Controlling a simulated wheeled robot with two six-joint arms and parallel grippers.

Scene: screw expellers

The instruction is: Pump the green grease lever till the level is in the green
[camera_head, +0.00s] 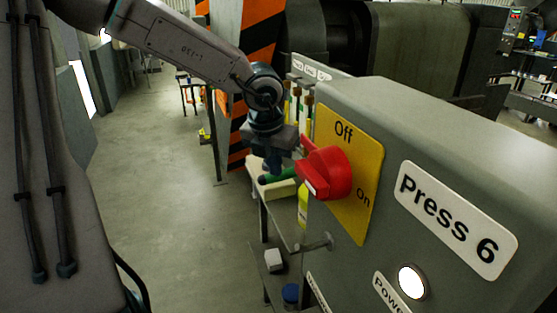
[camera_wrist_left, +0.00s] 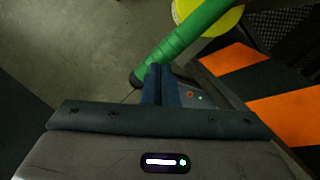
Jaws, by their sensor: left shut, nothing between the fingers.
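The green lever (camera_head: 274,179) shows in the head view just under my left gripper (camera_head: 271,165), partly hidden behind the gripper and the red switch. In the left wrist view the green lever (camera_wrist_left: 188,36) runs from the top right down to a dark end. My left gripper (camera_wrist_left: 160,72) is shut and empty there, with its fingertips close to the lever near that end; I cannot tell whether they touch. Upright gauge tubes (camera_head: 298,105) with green and yellow parts stand behind the cabinet. Their level is too small to read. My right gripper is not in view.
A grey cabinet (camera_head: 435,130) labelled Press 6 fills the right, with a red switch (camera_head: 328,174) on a yellow plate sticking out close to my left gripper. An orange-black striped post (camera_head: 262,35) stands behind. The floor at left is open.

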